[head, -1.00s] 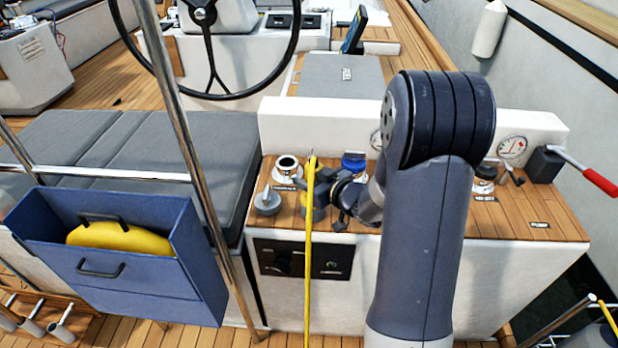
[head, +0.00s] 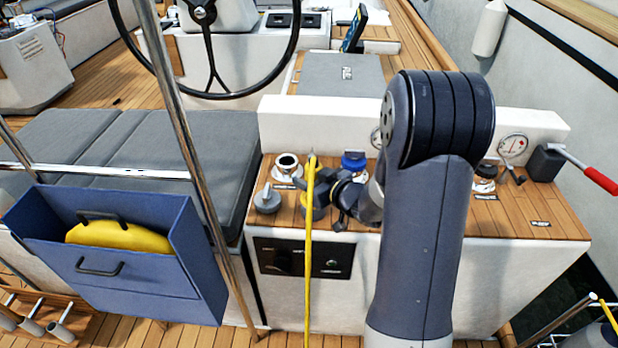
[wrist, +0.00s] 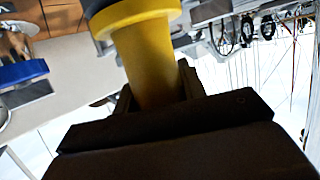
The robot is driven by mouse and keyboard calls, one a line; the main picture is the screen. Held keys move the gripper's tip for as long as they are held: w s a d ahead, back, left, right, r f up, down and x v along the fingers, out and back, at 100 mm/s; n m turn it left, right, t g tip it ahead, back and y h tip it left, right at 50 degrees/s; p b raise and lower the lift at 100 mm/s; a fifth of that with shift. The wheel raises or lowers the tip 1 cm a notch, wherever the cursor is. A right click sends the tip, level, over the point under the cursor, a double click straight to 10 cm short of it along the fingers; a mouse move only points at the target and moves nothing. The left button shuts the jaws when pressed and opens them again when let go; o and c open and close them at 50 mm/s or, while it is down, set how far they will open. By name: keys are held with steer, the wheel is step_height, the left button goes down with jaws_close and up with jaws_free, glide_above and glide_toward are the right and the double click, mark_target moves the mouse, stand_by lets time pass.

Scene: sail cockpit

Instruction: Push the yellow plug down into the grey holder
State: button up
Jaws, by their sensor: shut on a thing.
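The yellow plug (wrist: 148,58) fills the middle of the wrist view as a yellow cylinder with a wider yellow collar and a dark part beyond it. My gripper (wrist: 158,95) is shut around its body. In the head view my gripper (head: 322,188) is low over the teak-topped console, with a bit of the plug (head: 319,212) showing below it. The arm and a yellow line partly cover the plug there. I cannot make out the grey holder for sure, nor whether the plug touches it.
On the console top (head: 530,215), a grey knobbed cap (head: 267,200) and a white ring fitting (head: 287,165) stand left of my gripper. A blue cap (head: 353,162) is behind it. A yellow line (head: 308,285) hangs in front. A steel post (head: 190,140) stands left.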

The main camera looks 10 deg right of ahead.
steer(key=shift+f, duration=0.25)
steer(key=o, duration=0.9)
steer(key=p+v, duration=0.3)
steer(key=v, duration=0.8)
steer(key=b+x, duration=0.2)
steer(key=x, duration=0.6)
steer(key=shift+w+a+f+b, duration=0.1)
steer(key=shift+w+a+b, duration=0.05)
steer(key=shift+w+b, duration=0.15)
steer(key=shift+s, duration=0.1)
